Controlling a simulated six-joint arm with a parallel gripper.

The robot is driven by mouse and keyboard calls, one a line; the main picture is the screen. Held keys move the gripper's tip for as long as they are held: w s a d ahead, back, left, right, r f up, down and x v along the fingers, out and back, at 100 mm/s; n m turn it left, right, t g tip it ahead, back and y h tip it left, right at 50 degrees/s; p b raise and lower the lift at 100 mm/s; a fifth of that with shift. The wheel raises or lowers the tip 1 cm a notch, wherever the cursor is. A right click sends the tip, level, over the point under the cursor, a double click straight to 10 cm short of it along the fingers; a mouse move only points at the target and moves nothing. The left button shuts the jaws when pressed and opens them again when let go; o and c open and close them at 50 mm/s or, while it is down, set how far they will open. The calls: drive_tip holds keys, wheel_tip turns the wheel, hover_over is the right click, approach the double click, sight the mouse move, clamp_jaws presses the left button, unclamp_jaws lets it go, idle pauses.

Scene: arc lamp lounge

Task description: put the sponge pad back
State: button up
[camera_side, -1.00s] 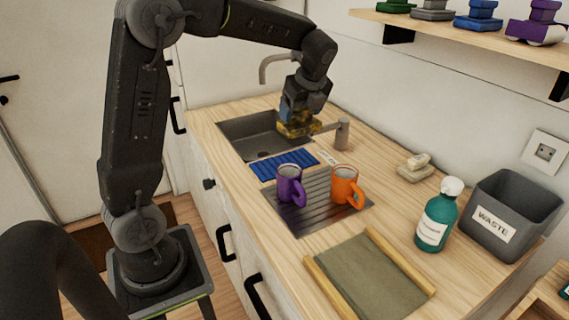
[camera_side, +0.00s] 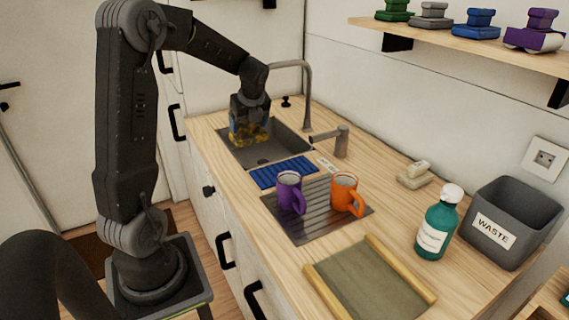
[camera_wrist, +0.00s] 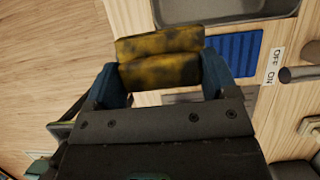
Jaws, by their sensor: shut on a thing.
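The sponge pad (camera_side: 249,134), yellow with dark mottling, is in my gripper (camera_side: 249,129), above the far left end of the sink. In the wrist view the sponge pad (camera_wrist: 160,70) lies between the two blue fingers of my gripper (camera_wrist: 160,82), which are shut on it. It shows as two stacked bands there. Whether it touches the sink is hard to tell; it appears held above the basin.
The sink (camera_side: 275,153) has a tall faucet (camera_side: 307,95) behind it and a lever tap (camera_side: 342,141) to its right. A blue ribbed mat (camera_side: 284,172), purple mug (camera_side: 289,191) and orange mug (camera_side: 345,194) stand nearer. A soap bottle (camera_side: 438,225) and waste bin (camera_side: 512,215) are at right.

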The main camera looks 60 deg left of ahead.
drive_tip(key=shift+w+d+f, duration=0.9)
drive_tip(key=shift+w+f, duration=0.55)
drive_tip(key=shift+f, duration=0.25)
drive_tip(key=shift+w+d+f, duration=0.9)
drive_tip(key=shift+w+f, duration=0.6)
drive_tip(key=shift+f, duration=0.2)
drive_tip(key=shift+w+d+f, duration=0.9)
drive_tip(key=shift+w+f, duration=0.55)
drive_tip(key=shift+f, duration=0.25)
drive_tip(key=shift+f, duration=0.15)
drive_tip(key=o, duration=0.8)
